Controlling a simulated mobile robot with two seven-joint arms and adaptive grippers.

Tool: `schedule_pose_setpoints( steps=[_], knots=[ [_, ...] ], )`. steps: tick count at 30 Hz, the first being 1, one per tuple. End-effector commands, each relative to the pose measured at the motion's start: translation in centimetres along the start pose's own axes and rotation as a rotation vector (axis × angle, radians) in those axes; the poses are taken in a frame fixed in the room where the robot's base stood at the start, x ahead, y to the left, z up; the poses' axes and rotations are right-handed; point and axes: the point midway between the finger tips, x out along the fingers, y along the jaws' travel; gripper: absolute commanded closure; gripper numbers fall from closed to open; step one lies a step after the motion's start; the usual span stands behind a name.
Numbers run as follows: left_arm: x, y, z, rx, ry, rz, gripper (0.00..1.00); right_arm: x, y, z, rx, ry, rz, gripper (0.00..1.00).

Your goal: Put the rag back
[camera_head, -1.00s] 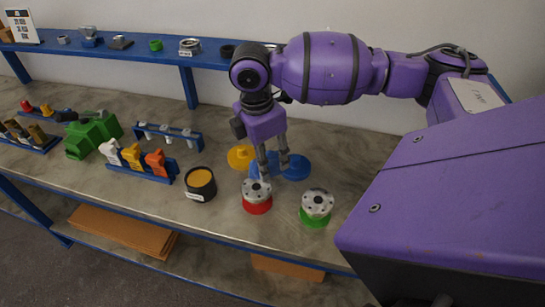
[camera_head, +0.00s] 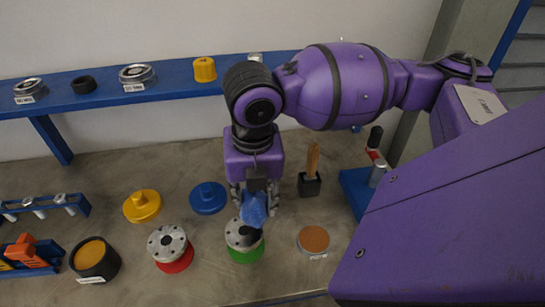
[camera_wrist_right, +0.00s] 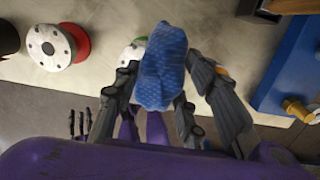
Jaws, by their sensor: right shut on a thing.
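A blue textured rag (camera_head: 254,211) hangs in my right gripper (camera_head: 256,190), in front of and partly over the flanged vessel on the green base (camera_head: 246,256). I cannot tell from the head view whether it touches the flange. In the right wrist view the rag (camera_wrist_right: 163,66) sits between the two dark fingers of the right gripper (camera_wrist_right: 165,85). It hides part of the green-based vessel (camera_wrist_right: 131,54) behind it. My left gripper is outside the head view; small dark finger shapes (camera_wrist_right: 80,122) at lower left in the wrist view may be it.
A red-based flanged vessel (camera_head: 168,244) stands to the left. Yellow (camera_head: 142,206) and blue (camera_head: 208,198) discs lie behind. A labelled tan disc (camera_head: 313,239) lies right, with a wooden-handled brush (camera_head: 311,172) in a dark holder behind it. A blue shelf (camera_head: 110,90) runs along the back.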

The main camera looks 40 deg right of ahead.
Motion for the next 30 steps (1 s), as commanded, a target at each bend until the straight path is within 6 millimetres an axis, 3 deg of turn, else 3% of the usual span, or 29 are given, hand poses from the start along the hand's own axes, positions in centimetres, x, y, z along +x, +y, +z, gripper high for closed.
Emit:
schedule_pose_setpoints(
  steps=[5,9,16,21,30],
  knots=[
    [-0.4,-0.3,1.0,0.001,-0.016,-0.005,0.6,0.7,0.0,1.0,-0.06,0.003,0.001,0.94],
    [-0.6,-0.5,2.3,0.006,-0.038,-0.006,0.6,2.5,-0.1,3.8,-0.058,0.005,-0.002,0.94],
    [-0.3,-0.4,2.4,0.009,-0.038,-0.005,0.6,5.8,-0.3,9.1,-0.058,0.006,0.0,0.94],
    [0.0,-0.3,2.3,0.01,-0.032,-0.003,0.6,9.1,-0.4,11.1,-0.06,0.006,0.0,0.94],
    [0.1,-0.2,2.3,0.008,-0.032,-0.002,0.6,11.1,-0.4,12.5,-0.061,0.004,0.001,0.94]
  ],
)
